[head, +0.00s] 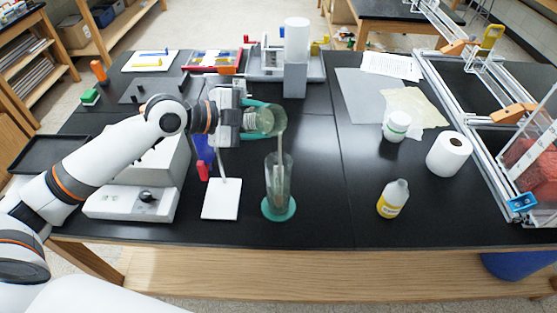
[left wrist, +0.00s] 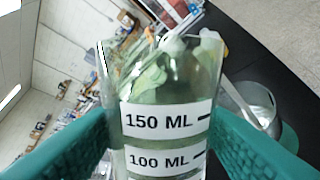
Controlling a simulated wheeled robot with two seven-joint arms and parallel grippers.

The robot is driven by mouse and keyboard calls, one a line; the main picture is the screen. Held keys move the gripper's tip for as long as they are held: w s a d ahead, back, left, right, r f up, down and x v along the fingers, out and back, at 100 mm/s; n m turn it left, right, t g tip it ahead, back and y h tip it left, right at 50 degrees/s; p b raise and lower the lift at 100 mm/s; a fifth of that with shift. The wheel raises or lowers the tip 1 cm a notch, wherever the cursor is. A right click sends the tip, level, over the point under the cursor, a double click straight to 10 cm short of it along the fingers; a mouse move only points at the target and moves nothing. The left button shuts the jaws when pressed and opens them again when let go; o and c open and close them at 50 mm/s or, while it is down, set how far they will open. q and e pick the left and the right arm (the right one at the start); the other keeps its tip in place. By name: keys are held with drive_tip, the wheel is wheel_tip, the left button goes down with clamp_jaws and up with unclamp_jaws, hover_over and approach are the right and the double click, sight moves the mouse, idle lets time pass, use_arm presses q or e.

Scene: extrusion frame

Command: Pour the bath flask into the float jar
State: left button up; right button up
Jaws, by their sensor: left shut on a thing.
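The bath flask (head: 262,122) is clear glass and lies tipped almost on its side, mouth to the right, in the head view. My left gripper (head: 258,119) is shut on it, with teal fingers on both sides. A thin pale stream falls from its mouth into the float jar (head: 278,180), a tall clear cylinder upright on a round green base. Something pale stands inside the jar; its level is hard to read. In the left wrist view the flask (left wrist: 168,95) shows 150 ML and 100 ML labels and greenish contents, with the jar (left wrist: 255,105) at right. My right gripper is out of view.
A hot plate (head: 125,203) and a white stand base (head: 221,199) are left of the jar. A yellow-labelled bottle (head: 393,199), a white tub (head: 397,126) and a paper roll (head: 449,154) stand right. An extrusion frame (head: 470,105) borders the right side. Bare black tabletop (head: 330,180) lies between jar and bottle.

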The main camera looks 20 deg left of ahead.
use_arm(q)
drive_tip(key=shift+f+m+y, duration=0.25)
drive_tip(key=shift+m+y, duration=0.15)
idle(1.7)
drive_tip(key=shift+s+d+f+m+t+y+b, duration=0.15)
drive_tip(key=shift+f+m+t+y+b, duration=0.25)
drive_tip(key=shift+f+b, duration=0.55)
idle(1.0)
drive_tip(key=shift+f+m+y+p, duration=0.35)
drive_tip(key=shift+f+m+y, duration=0.15)
drive_tip(key=shift+m, duration=0.1)
idle(1.3)
drive_tip(key=shift+s+d+r+m+t+y+p, duration=0.1)
drive_tip(key=shift+d+r+m+t+y+p, duration=0.3)
drive_tip(key=shift+p, duration=0.3)
idle(0.7)
drive_tip(key=shift+f, duration=0.1)
idle(0.5)
